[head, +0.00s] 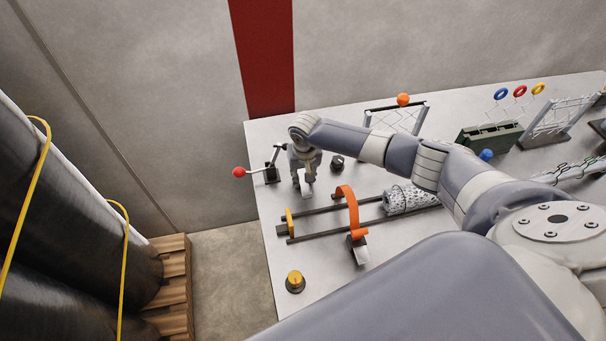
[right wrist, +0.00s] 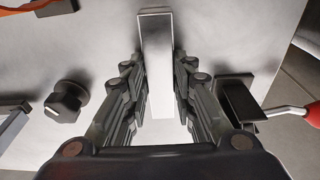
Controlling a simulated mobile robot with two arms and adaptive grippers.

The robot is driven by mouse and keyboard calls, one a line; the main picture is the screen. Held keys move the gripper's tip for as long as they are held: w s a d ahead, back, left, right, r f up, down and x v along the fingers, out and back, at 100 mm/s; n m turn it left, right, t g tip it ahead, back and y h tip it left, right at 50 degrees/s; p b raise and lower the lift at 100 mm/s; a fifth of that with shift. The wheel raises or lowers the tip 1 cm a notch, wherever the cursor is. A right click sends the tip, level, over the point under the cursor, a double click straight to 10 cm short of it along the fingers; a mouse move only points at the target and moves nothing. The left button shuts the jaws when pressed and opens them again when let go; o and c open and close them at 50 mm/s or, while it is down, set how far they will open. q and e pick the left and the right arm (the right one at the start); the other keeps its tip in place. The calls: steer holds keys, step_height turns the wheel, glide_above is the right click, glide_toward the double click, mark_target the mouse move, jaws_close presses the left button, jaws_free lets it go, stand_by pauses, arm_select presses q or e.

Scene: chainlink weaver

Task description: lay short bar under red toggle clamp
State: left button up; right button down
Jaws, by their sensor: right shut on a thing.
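My right gripper (head: 303,176) points down at the left part of the grey table. It is shut on a short pale metal bar (head: 308,189); in the right wrist view the bar (right wrist: 157,60) runs between the fingers (right wrist: 158,105) and sticks out beyond them. The red toggle clamp (head: 271,172) stands just left of the gripper, its red-ball handle (head: 239,171) pointing left. In the right wrist view the clamp's dark base (right wrist: 240,100) and red handle (right wrist: 300,109) are right of the bar, apart from it. My left gripper is not in view.
A dark knob (head: 337,161) stands right of the gripper. An orange arch (head: 349,207) spans two dark rails (head: 335,222) in front, with a mesh roll (head: 408,199) on the right. A yellow-topped knob (head: 295,281) sits near the front left. The table's left edge is close to the clamp.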

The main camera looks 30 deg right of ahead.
mark_target(304, 183)
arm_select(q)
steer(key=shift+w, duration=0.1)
arm_select(e)
steer(key=c, duration=1.5)
jaws_free()
steer(key=shift+o, duration=0.9)
steer(key=shift+r, duration=0.15)
arm_select(q)
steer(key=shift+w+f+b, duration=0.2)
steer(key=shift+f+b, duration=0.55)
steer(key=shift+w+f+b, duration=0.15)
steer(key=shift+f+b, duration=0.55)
steer(key=shift+b, duration=0.05)
arm_select(e)
step_height(304, 183, up, 12)
steer(key=s, duration=0.1)
steer(key=shift+s+a, duration=0.2)
steer(key=shift+s, duration=0.2)
